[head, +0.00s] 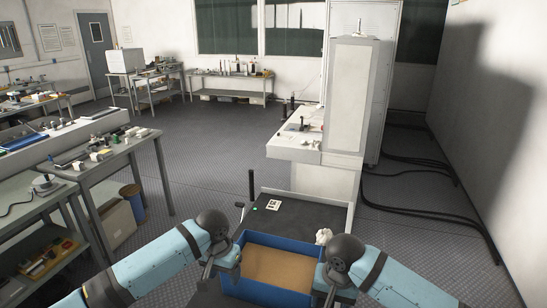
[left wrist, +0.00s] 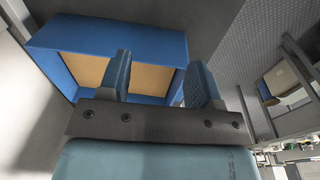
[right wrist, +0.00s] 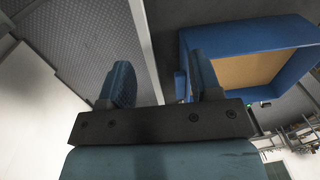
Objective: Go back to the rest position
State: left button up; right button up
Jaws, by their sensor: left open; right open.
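My left gripper (head: 220,267) is at the left side of a blue box (head: 263,291) in the head view. Its two fingers (left wrist: 158,82) stand apart with nothing between them in the left wrist view, in front of the blue box (left wrist: 120,38). My right gripper (head: 331,284) is at the right side of the box. Its fingers (right wrist: 163,82) are also apart and empty in the right wrist view, with the box (right wrist: 250,36) to the right. The box has a tan bottom and looks empty. I cannot tell whether either gripper touches it.
The box sits on a dark cart top (head: 284,219) with a small white card (head: 273,205) and a crumpled white thing (head: 323,236). A white machine (head: 355,95) stands ahead. Workbenches (head: 95,150) line the left. Black cables (head: 430,212) lie on the right floor. Floor (head: 215,150) at centre-left is clear.

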pick_arm(q)
jog(key=s+d+f+t+h, duration=0.4)
jog(key=s+d+f+h, duration=0.15)
jog(key=s+f, duration=0.7)
pick_arm(e)
jog(key=s+a+f+n+t+y, duration=0.4)
jog(key=s+f, duration=0.3)
jog(key=f, duration=0.4)
pick_arm(q)
jog(key=s+a+f+t+y, duration=0.1)
jog(key=s+a+f+t, duration=0.1)
jog(key=s+a, duration=0.4)
jog(key=s+a+f+n+t+y, duration=0.1)
jog(key=s+a+t, duration=0.3)
jog(key=s, duration=0.7)
jog(key=shift+a+f+t+y, duration=0.3)
jog(key=shift+a+f+y, duration=0.15)
jog(key=shift+a, duration=0.8)
pick_arm(e)
jog(key=s+d+f+n+t, duration=0.1)
jog(key=s+d+f+t, duration=0.2)
jog(key=s+d, duration=0.2)
jog(key=s+d+f+n+t+h, duration=0.1)
jog(key=s+d+f+t, duration=0.2)
jog(key=s+d, duration=0.3)
jog(key=s, duration=0.3)
jog(key=shift+t+h, duration=0.3)
